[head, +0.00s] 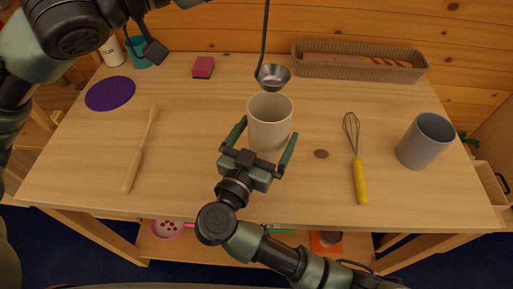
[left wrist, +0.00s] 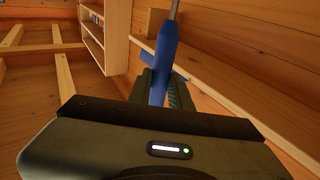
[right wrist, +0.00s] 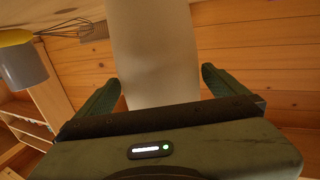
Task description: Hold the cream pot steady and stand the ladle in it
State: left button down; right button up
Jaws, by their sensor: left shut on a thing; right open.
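The cream pot (head: 269,128) stands upright on the table, open at the top and looking empty. My right gripper (head: 267,130) is open, its fingers on either side of the pot; the pot also shows between them in the right wrist view (right wrist: 155,50). The ladle (head: 273,77) hangs upright, its metal bowl just above and behind the pot's rim in the head view, outside the pot. My left gripper (left wrist: 160,85) is shut on the ladle's blue handle (left wrist: 166,55). That gripper is above the top edge of the head view.
A whisk (head: 357,160) and a grey mug (head: 425,141) are right of the pot. A bread basket (head: 360,73) is at the back. The table between spoon and pot is clear.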

aim_at(275, 118)
jog(key=shift+x, duration=2.3)
jog(key=c, duration=1.4)
